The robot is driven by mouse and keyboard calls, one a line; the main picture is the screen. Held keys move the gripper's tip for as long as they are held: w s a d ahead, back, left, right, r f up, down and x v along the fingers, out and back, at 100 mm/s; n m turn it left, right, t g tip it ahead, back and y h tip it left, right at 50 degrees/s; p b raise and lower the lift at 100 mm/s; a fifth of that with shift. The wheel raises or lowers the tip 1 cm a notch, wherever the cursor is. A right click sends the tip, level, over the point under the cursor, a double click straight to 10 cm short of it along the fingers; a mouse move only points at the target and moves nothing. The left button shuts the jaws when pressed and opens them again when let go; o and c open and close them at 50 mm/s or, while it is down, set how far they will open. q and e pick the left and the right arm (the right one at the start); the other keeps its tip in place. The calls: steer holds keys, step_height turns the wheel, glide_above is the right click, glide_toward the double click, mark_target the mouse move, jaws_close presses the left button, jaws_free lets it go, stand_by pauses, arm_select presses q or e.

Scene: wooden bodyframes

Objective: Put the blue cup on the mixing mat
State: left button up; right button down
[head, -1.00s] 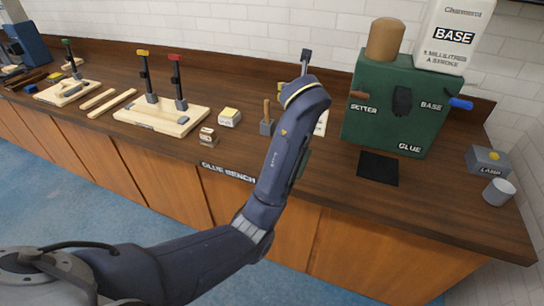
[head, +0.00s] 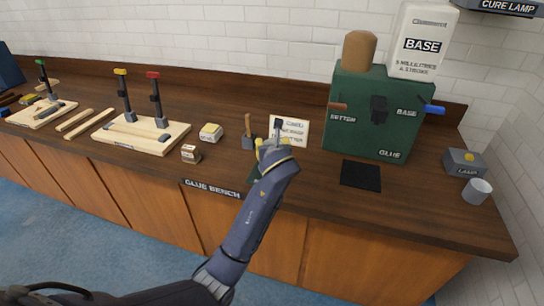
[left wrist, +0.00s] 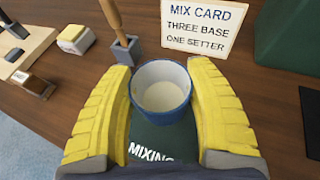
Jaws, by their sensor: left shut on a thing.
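The blue cup (left wrist: 161,93) has a pale inside and stands upright between the two yellow fingers of my left gripper (left wrist: 162,105) in the left wrist view. The gripper is shut on it. The dark green mixing mat (left wrist: 155,143), with white lettering, lies directly below the cup; I cannot tell whether the cup's base touches it. In the head view my left gripper (head: 271,150) is low over the bench and hides the cup. A corner of the mat (head: 254,172) shows beside my arm there. My right gripper is not in view.
The mix card (head: 289,130) and a grey holder with a wooden stick (head: 249,135) stand just behind. A green glue dispenser (head: 372,115), black pad (head: 361,175), lamp box (head: 465,162) and grey cup (head: 477,191) are right. Clamped wooden frames (head: 140,135) are left.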

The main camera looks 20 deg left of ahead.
arm_select(q)
steer(key=shift+f, duration=2.3)
steer(key=o, duration=1.3)
steer(key=shift+f, duration=0.1)
steer(key=v, duration=1.2)
steer(key=shift+d, duration=0.1)
